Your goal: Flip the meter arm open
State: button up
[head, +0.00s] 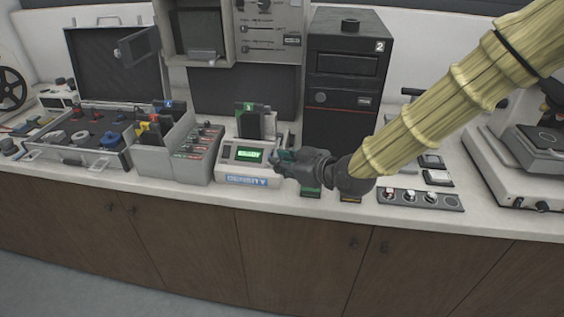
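The density meter (228,166) is a small pale box on the counter with a lit green display and a blue "DENSITY" label on its front. My gripper (281,162) is dark grey and reaches in from the right, with its fingers at the right side of the meter. The fingers overlap the meter's right edge in this view, and I cannot tell whether they touch it. The meter arm cannot be told apart from the dark fingers at this size, so its position is unclear. Whether the fingers are open or shut is also unclear.
A green-marked dark holder (249,122) stands behind the meter. A grey bin (158,168) with dark cards stands to its left, beside an open case (85,155). A tall black unit (346,75) marked 2 stands behind my gripper. A knob panel (420,199) lies right.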

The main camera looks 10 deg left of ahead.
jog(key=o, duration=0.5)
jog(key=shift+w+d+r, duration=0.15)
jog(key=shift+w+d, duration=0.05)
jog(key=shift+w, duration=0.2)
jog(key=shift+w+d+r, duration=0.15)
jog(key=shift+w, duration=0.25)
jog(key=shift+s+a+f, duration=0.1)
jog(key=shift+s+a, duration=0.05)
jog(key=shift+s, duration=0.15)
jog(key=v, duration=1.2)
